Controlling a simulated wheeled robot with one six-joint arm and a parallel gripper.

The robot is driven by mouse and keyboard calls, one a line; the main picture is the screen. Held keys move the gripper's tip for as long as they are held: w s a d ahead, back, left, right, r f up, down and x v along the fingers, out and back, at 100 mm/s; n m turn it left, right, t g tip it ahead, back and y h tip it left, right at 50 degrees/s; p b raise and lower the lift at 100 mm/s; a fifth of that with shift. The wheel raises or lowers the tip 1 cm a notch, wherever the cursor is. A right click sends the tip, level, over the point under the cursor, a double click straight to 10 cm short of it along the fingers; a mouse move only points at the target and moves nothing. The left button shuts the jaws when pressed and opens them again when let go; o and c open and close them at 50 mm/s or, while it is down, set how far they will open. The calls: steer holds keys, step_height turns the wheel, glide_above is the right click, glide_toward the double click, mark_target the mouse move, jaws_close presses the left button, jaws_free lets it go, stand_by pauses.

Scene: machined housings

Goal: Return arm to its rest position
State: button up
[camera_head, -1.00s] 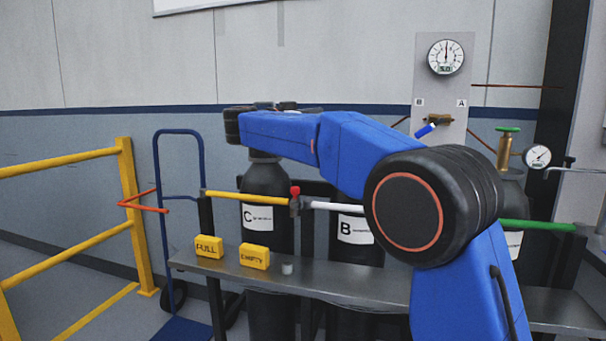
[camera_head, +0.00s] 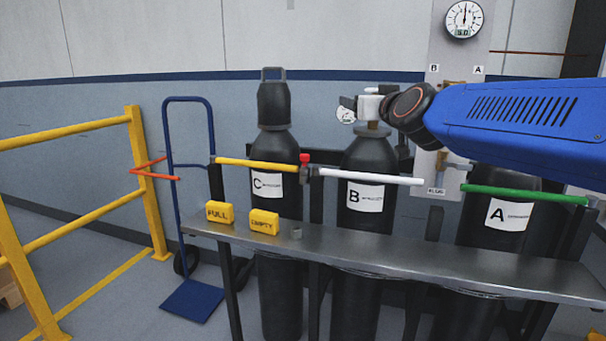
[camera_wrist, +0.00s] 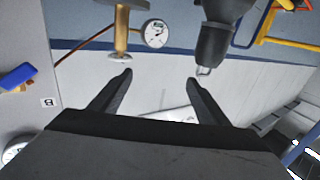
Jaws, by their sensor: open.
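My gripper (camera_wrist: 158,77) is open in the wrist view, with two dark fingers spread and nothing between them. In the head view my blue arm comes in from the right, and its black wrist end is near the top of cylinder B (camera_head: 367,215). Beyond the fingers in the wrist view are a brass valve (camera_wrist: 122,28) with a small round gauge (camera_wrist: 157,33) and a black cylinder cap (camera_wrist: 215,45). The picture there looks inverted. I cannot tell whether the gripper touches anything at cylinder B. The arm hides the top of cylinder A (camera_head: 490,240).
Cylinder C (camera_head: 268,210), capped, stands left of B. A metal shelf (camera_head: 400,262) crosses in front, holding yellow FULL (camera_head: 219,212) and EMPTY (camera_head: 264,222) blocks. Yellow, white and green bars run above it. A blue hand truck (camera_head: 190,300) and yellow railing (camera_head: 70,227) are at left.

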steer(key=s+d+f+g+h, duration=0.1)
steer(key=s+d+f+g, duration=0.3)
steer(key=s+f, duration=0.8)
steer(key=s+d+f+m+g+h, duration=0.1)
steer(key=s+d+f+g, duration=0.3)
steer(key=s+f, duration=0.9)
steer(key=s+d+f+m+g+h, duration=0.1)
steer(key=s+d+f+g, duration=0.3)
steer(key=s+f, duration=0.8)
step_height(320, 180, down, 2)
steer(key=shift+s+d+f+g, duration=0.15)
steer(key=shift+d+g, duration=0.25)
steer(key=shift+d, duration=0.5)
